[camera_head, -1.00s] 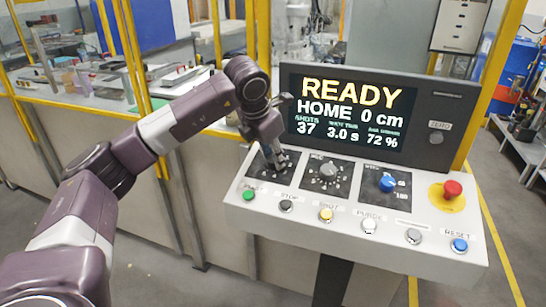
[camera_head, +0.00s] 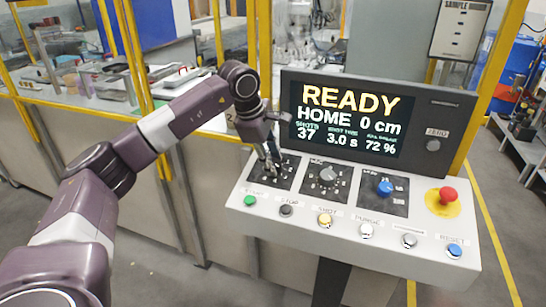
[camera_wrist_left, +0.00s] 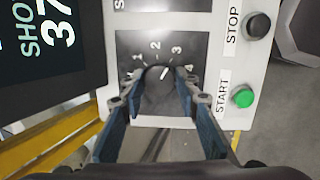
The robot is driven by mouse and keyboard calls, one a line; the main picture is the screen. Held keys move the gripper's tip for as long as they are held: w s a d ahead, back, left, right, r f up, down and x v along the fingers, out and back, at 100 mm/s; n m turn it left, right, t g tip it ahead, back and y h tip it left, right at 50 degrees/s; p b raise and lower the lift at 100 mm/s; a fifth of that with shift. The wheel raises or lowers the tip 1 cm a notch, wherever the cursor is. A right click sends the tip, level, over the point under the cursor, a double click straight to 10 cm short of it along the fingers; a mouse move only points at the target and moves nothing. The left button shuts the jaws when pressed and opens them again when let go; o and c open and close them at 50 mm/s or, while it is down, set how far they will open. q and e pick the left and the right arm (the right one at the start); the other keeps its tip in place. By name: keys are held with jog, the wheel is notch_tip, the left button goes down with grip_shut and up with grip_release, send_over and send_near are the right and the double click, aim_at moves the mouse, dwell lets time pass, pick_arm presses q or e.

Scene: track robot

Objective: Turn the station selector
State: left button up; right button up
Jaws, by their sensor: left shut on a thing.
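The station selector (camera_wrist_left: 160,84) is a dark round knob with a white pointer line on a black plate with the numbers 1 to 4, seen in the left wrist view. Its pointer lies between 2 and 4, towards 3. My left gripper (camera_wrist_left: 160,98) is shut on this knob, one finger on each side. In the head view my left gripper (camera_head: 270,166) comes down on the leftmost black plate of the control panel (camera_head: 300,222), and it hides most of the knob. My right gripper is not in view.
The green start button (camera_head: 250,200) and black stop button (camera_head: 286,210) are close in front. The screen (camera_head: 348,114) rises behind, reading READY.

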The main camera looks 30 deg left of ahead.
pick_arm(q)
jog(key=m+p, duration=0.1)
jog(key=m, duration=0.1)
jog(key=m+p, duration=0.1)
jog(key=m, duration=0.1)
jog(key=shift+w+r+g, duration=0.1)
jog(key=shift+r+g, duration=0.1)
jog(key=shift+g, duration=0.1)
jog(key=shift+w+a+m+g+p, duration=0.1)
jog(key=shift+m+g+p, duration=0.3)
jog(key=shift+m, duration=1.4)
jog(key=o, duration=0.9)
jog(key=shift+c, duration=0.2)
jog(key=o, duration=0.3)
jog(key=shift+f, duration=0.1)
jog(key=v, duration=1.2)
jog(key=shift+a, duration=0.25)
